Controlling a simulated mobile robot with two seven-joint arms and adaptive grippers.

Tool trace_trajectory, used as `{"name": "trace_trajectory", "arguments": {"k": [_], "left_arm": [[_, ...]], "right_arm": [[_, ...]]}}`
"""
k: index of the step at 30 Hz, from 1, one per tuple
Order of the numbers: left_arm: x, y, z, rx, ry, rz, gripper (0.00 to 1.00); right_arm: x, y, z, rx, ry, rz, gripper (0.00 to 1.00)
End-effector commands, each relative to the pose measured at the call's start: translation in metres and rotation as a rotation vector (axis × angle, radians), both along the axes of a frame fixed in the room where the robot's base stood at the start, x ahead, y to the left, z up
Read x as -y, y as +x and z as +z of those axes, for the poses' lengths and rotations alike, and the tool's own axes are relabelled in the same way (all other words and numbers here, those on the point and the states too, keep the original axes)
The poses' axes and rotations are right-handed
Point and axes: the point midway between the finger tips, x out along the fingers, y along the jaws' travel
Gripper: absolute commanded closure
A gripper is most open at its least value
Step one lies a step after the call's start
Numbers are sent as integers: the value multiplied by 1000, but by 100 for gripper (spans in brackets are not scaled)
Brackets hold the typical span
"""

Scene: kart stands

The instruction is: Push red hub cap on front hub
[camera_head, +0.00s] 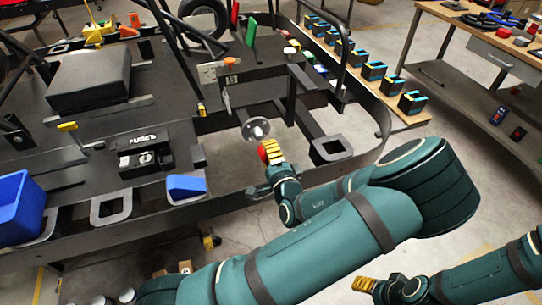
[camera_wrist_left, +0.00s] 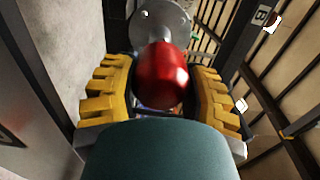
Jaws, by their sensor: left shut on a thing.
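The red hub cap (camera_head: 263,154) is between the yellow fingers of my left gripper (camera_head: 270,150), which is shut on it. In the left wrist view the cap (camera_wrist_left: 160,75) is round and glossy, sticking out ahead of the fingers. The front hub, a grey metal disc (camera_head: 255,128), is just beyond the cap on the kart's near side. In the left wrist view the hub (camera_wrist_left: 165,15) lies behind the cap, which covers part of it. I cannot tell whether they touch. My right gripper (camera_head: 365,284) is low at the right, away from the kart; its finger opening is unclear.
The kart's dark frame (camera_head: 375,110) curves around the hub's right side. A grey square bracket (camera_head: 331,149) stands close to the right of my left gripper. A blue bin (camera_head: 20,208) is at far left. A workbench (camera_head: 480,35) is at upper right. Bare floor lies below the kart.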

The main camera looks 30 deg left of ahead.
Motion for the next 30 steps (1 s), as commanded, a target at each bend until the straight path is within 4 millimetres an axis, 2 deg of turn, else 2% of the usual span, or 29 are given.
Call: {"name": "trace_trajectory", "arguments": {"k": [12, 30], "left_arm": [[-26, 22, 0, -1, 1, 1, 76], [-32, 27, 0, -2, 1, 0, 76]], "right_arm": [[0, -1, 2, -2, 0, 1, 42], [0, -1, 3, -2, 0, 1, 42]]}}
